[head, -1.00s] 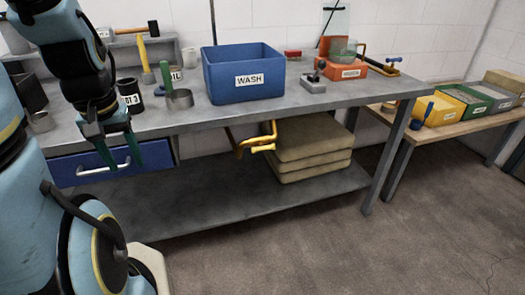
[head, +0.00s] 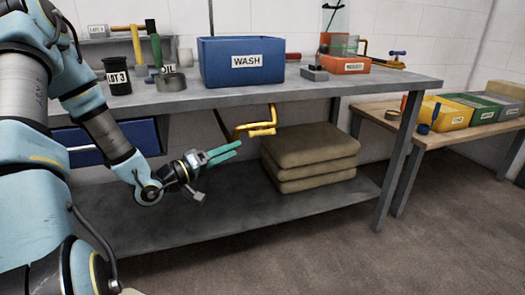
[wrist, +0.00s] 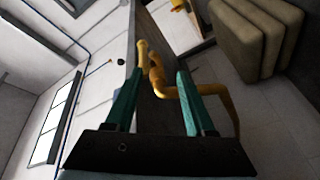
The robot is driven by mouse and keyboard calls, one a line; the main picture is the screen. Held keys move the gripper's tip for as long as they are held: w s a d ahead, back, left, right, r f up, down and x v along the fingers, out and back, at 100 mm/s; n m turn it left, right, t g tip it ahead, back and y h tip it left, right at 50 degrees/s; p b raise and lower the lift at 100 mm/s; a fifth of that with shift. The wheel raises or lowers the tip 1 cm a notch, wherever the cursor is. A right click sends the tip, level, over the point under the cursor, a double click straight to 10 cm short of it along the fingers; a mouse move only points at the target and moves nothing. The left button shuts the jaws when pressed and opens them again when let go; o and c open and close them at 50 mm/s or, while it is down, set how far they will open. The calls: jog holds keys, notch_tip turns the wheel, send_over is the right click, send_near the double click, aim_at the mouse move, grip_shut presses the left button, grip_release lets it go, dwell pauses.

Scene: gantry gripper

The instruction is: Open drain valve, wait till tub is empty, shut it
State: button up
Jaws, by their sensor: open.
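The blue tub labelled WASH (head: 241,62) stands on the grey bench. Its inside is hidden from this low angle, so I cannot tell the water level. A yellow drain pipe with a valve handle (head: 262,127) hangs under the bench below the tub. My gripper (head: 239,150) is under the bench top, just left of and slightly below the valve, pointing right toward it. In the wrist view my gripper (wrist: 161,74) has its green fingers apart with nothing visibly held. The yellow valve and pipe (wrist: 226,96) show beyond and between the fingertips; contact cannot be told.
Stacked tan sacks (head: 308,158) lie on the lower shelf (head: 240,209), right of the valve. A blue drawer (head: 108,142) is under the bench at left. Cups, tools and an orange box (head: 343,64) stand on the bench top (head: 300,88). Floor at right is clear.

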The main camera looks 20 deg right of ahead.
aim_at(262, 130)
jog(key=shift+h, duration=0.9)
jog(key=x, duration=0.3)
jog(key=s+x, duration=0.1)
jog(key=x, duration=0.7)
jog(key=shift+s+r, duration=0.15)
jog(key=shift+r, duration=0.25)
grip_shut()
